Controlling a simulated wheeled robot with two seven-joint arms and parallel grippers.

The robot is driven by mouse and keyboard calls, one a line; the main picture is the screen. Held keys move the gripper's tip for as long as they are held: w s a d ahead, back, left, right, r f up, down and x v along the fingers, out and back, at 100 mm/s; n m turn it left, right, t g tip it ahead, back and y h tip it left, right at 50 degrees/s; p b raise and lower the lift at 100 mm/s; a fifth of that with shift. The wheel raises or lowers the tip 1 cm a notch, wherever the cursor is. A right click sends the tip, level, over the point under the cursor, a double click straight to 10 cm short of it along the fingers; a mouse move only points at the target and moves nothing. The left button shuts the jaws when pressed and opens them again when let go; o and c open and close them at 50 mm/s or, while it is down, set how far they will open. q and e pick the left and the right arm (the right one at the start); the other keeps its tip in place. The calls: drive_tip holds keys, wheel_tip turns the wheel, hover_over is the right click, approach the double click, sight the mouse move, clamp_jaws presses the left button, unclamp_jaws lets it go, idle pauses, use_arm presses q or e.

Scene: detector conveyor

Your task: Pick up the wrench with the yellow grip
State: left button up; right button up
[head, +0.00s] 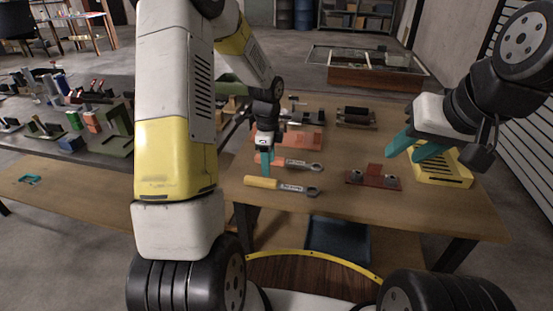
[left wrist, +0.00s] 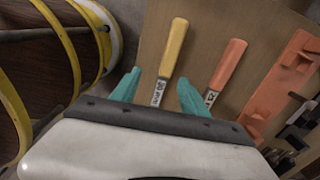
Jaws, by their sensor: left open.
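The wrench with the yellow grip (head: 261,183) lies flat near the front edge of the wooden table, its metal end to the right. A similar wrench with an orange grip (head: 297,164) lies just behind it. My left gripper (head: 266,163) points down with teal fingers over the wrenches. In the left wrist view, the open fingers (left wrist: 158,92) stand either side of the yellow-grip wrench's metal shaft, with its yellow grip (left wrist: 173,46) beyond them. The orange grip (left wrist: 227,64) is outside, to the right. Contact cannot be told. My right gripper (head: 404,157) is open above the table's right side.
A red-brown block (head: 374,178) lies right of the wrenches. A yellow part (head: 442,170) sits under my right gripper. An orange plate (head: 305,140) and dark parts (head: 356,117) lie farther back. A cluttered dark bench (head: 100,165) stands at left.

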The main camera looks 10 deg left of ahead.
sight(270, 180)
use_arm(q)
drive_tip(key=shift+w+a+f, duration=0.1)
drive_tip(key=shift+w+f, duration=0.3)
drive_tip(key=shift+f, duration=0.2)
drive_tip(key=shift+w+f, duration=0.1)
drive_tip(key=shift+f, duration=0.25)
drive_tip(key=f, duration=0.7)
drive_tip(key=shift+w+d, duration=0.2)
drive_tip(key=shift+w, duration=0.2)
drive_tip(key=shift+c, duration=0.2)
clamp_jaws()
